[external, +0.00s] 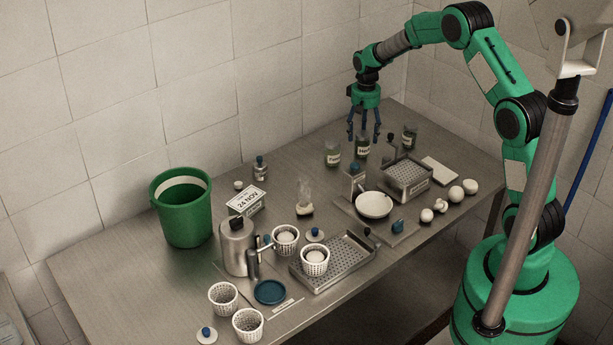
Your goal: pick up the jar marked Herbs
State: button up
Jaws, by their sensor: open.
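Three small dark glass jars with pale labels stand at the back right of the table. The left jar (332,155) and the right jar (409,138) have labels too small to read surely. My gripper (364,138) is open and points down. Its blue fingers reach around or just in front of the middle jar's top; I cannot tell whether they touch it.
A perforated metal basket (406,175) and a white bowl (373,204) stand close in front of the jars. Several white round items lie to the right. A green bucket (187,215), a metal canister (237,247) and perforated cups fill the left and front.

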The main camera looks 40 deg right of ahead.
aim_at(358, 148)
jog(key=shift+f, duration=0.6)
jog(key=shift+f, duration=0.1)
jog(key=shift+a+f+b, duration=0.15)
jog(key=shift+f+b, duration=0.55)
jog(key=shift+f, duration=1.8)
jog(key=c, duration=1.5)
jog(key=shift+r, duration=0.1)
jog(key=shift+r+p, duration=0.95)
jog(key=shift+r, duration=4)
